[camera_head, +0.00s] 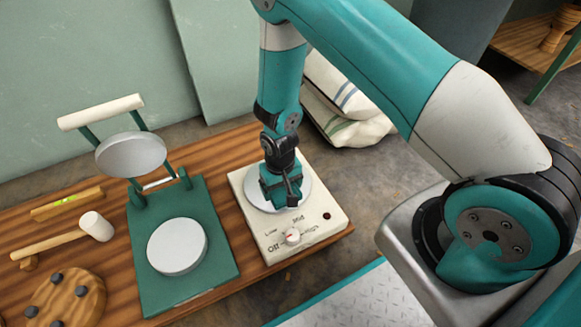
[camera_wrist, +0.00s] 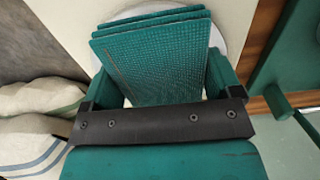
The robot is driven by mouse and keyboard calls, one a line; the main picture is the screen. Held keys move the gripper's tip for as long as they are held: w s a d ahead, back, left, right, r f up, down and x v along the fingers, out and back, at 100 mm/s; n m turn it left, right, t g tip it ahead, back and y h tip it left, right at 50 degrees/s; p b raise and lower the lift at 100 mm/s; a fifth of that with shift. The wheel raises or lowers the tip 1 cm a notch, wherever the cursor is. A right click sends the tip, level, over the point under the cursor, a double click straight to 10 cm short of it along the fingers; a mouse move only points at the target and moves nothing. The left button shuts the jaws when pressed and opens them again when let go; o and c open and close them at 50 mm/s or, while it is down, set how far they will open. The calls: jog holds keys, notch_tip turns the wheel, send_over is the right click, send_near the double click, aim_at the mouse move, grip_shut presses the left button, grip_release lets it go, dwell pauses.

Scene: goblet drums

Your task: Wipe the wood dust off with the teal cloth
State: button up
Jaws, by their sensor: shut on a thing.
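My gripper (camera_head: 281,196) points down over the round pale plate (camera_head: 304,190) of the cream hot plate unit. In the wrist view my gripper (camera_wrist: 160,88) is shut on the teal cloth (camera_wrist: 152,52), a folded, woven-textured stack between the two fingers. The cloth lies over or just above the pale disc, part of which shows behind it; I cannot tell whether it touches. In the head view the gripper mostly hides the cloth. I can make out no wood dust; any on the disc under the cloth is hidden.
The cream unit (camera_head: 269,236) has a dial at its front. To its left on the wooden bench stands a green press (camera_head: 220,255) with its lid raised. Sacks (camera_head: 346,130) stand behind.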

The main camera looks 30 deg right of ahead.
jog(key=shift+r+p, duration=1.75)
jog(key=shift+r, duration=0.45)
